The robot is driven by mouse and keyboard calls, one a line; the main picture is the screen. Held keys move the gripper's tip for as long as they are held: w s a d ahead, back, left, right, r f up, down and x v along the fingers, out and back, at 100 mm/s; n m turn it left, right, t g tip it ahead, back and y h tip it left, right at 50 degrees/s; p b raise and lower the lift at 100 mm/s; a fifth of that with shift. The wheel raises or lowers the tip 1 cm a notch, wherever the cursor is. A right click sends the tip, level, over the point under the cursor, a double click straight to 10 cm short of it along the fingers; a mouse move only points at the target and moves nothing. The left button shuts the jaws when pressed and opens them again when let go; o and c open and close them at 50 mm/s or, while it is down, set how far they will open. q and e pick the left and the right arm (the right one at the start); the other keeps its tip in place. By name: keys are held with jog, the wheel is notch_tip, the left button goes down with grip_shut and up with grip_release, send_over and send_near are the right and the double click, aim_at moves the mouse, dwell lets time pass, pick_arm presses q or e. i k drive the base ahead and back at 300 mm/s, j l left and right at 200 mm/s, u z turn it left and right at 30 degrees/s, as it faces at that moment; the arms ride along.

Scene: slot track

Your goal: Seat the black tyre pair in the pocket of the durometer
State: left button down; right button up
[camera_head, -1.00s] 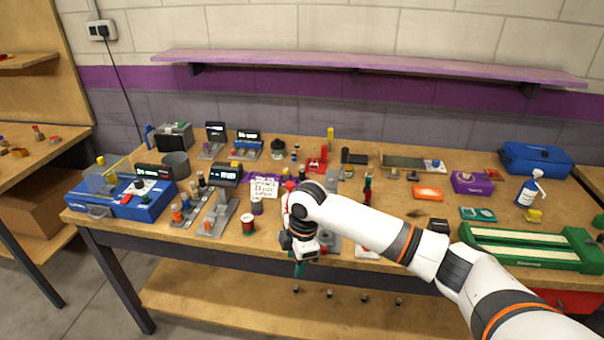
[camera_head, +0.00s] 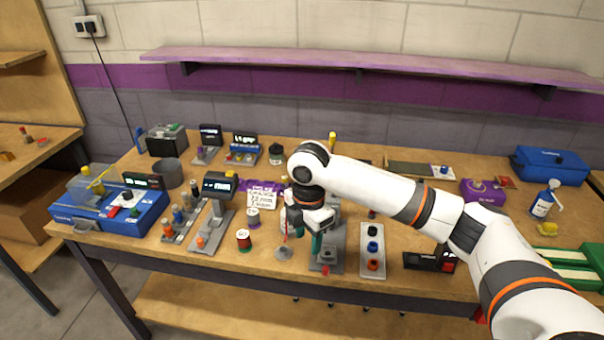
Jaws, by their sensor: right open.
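My right gripper (camera_head: 302,238) hangs over the front middle of the bench, pointing down. Its jaws are open, and I see nothing held between them. Just right of it and partly behind it is a grey stand (camera_head: 328,262) with a red knob at its front; the gripper hides its upper part. Further right, a pale tray (camera_head: 373,268) holds a row of small round parts in dark, blue and orange. I cannot tell for sure which one is the black tyre pair. I cannot tell which device is the durometer. My left gripper is not in view.
A small round grey piece (camera_head: 284,253) lies below the gripper. A black-red device (camera_head: 432,261) stands right of the tray.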

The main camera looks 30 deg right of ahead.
aim_at(443, 253)
jog(key=i+l, duration=0.4)
jog(key=i, duration=0.15)
jog(key=i+l, duration=0.4)
jog(key=i, duration=0.1)
